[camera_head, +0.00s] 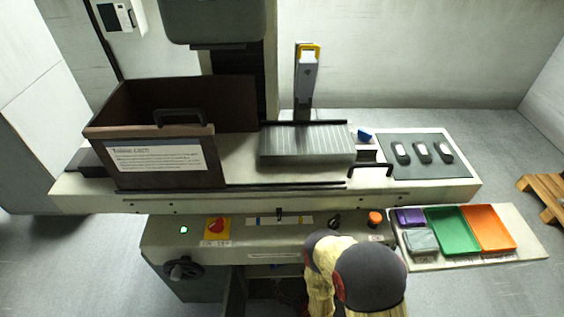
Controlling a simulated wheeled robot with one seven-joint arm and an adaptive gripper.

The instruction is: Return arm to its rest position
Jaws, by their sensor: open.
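My arm (370,278) shows at the bottom, right of centre, in the head view. Its rounded dark grey joint caps and cream links stand in front of the machine's control front. My gripper is not in view; the rest of the arm runs out of the bottom of the picture. The arm hides part of the control front and what lies below it.
A grinding-type machine holds a dark open box (160,157), a ribbed grey block (308,144) and a dark mat (418,157) with several small pieces. A side shelf (480,258) carries a green tray (452,230) and an orange tray (488,229). A pallet (545,190) lies far right.

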